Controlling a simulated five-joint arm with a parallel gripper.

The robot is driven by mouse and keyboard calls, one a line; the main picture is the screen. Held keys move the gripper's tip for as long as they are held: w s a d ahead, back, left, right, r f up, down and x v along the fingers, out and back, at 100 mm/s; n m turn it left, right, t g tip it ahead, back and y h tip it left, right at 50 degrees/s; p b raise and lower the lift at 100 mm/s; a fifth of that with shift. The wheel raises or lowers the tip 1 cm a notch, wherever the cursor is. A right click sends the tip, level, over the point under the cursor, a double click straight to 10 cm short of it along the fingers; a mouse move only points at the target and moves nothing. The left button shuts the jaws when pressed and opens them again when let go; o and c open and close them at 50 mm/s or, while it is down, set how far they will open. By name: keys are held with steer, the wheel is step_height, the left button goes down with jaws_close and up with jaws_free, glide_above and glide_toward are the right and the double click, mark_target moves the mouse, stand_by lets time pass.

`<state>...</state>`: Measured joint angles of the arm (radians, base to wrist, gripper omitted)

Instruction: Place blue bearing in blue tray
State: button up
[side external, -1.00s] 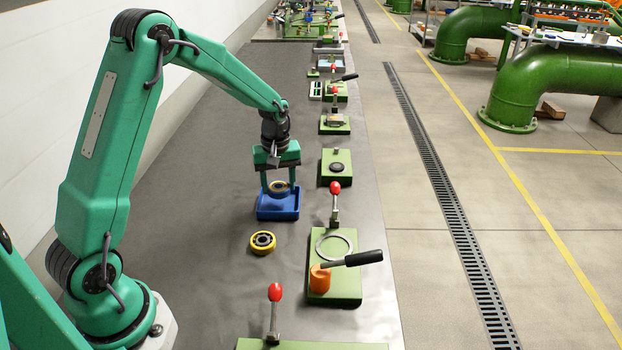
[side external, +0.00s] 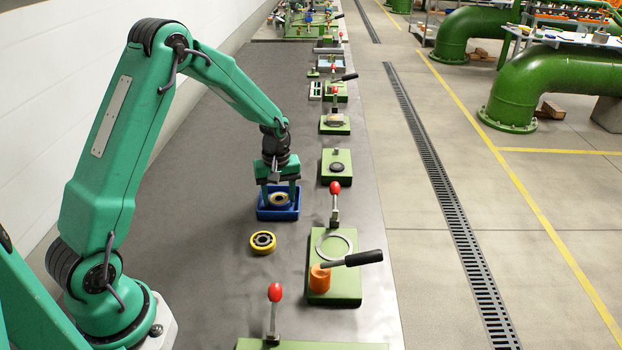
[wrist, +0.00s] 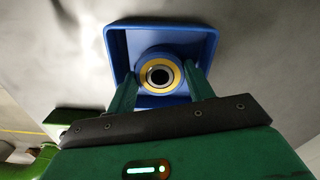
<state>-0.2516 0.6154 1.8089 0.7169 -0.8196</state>
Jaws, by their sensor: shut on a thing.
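The blue tray (side external: 278,215) sits on the grey bench, and in the wrist view its rim (wrist: 118,42) surrounds the bearing. The blue bearing (side external: 278,199) shows a yellowish ring, with blue around it and a dark centre in the wrist view (wrist: 160,76). My gripper (side external: 279,197) points down over the tray and is shut on this bearing, one finger on each side. The bearing is within the tray's outline; whether it touches the floor I cannot tell. In the wrist view my gripper's fingers (wrist: 160,84) flank it.
A yellow bearing (side external: 263,242) lies on the bench in front of the tray. Green fixtures with red-knobbed levers line the right edge, one holding a ring (side external: 335,242) and an orange part (side external: 319,278). The bench left of the tray is clear.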

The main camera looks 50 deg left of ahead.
mark_target(279, 198)
steer(key=shift+f, duration=0.1)
steer(key=o, duration=0.9)
step_height(279, 198, up, 12)
stand_by(0.7)
